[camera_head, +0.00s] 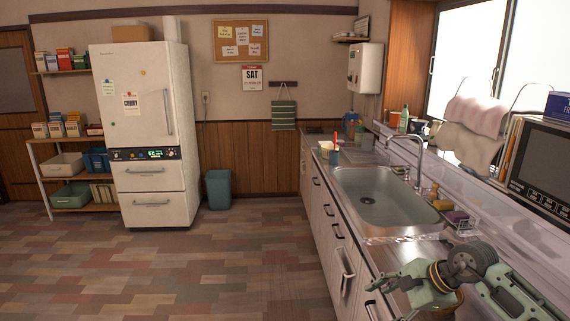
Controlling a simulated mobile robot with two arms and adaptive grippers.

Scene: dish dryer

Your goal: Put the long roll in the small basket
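A pale upright cylinder (172,28), which may be the long roll, stands on top of the fridge at its right side. Several open baskets sit on the shelf rack at the left: a white one (67,166), a blue one (96,161) and a green one (71,196). A small wire basket (463,224) with a purple sponge stands by the sink. I cannot tell which is the small basket. A green and grey arm of mine, apparently the right (440,280), is over the counter at the lower right; its fingertips are not clear. My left gripper is not in view.
The fridge (145,120) stands at the back left with a brown box (130,33) on top. A blue bin (218,190) is beside it. A counter with a sink (385,198) and tall faucet runs along the right, near a microwave (540,160). The floor is clear.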

